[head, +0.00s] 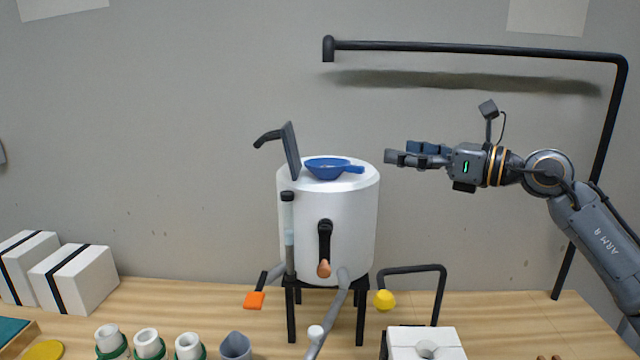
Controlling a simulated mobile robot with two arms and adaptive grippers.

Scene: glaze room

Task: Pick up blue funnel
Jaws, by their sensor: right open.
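The blue funnel (328,169) lies on top of the white cylindrical tank (345,225), with its spout or handle pointing right. My right gripper (388,158) comes in from the right, at about the height of the tank top. It is open and empty, its fingers pointing left toward the funnel with a gap between them in the picture. My left gripper is not in view.
A dark upright plate with a handle (290,150) stands at the tank's left rim, close to the funnel. A black pipe frame (470,48) arches above my right arm. White boxes (75,277) and several small cups (148,343) stand on the wooden table (200,300).

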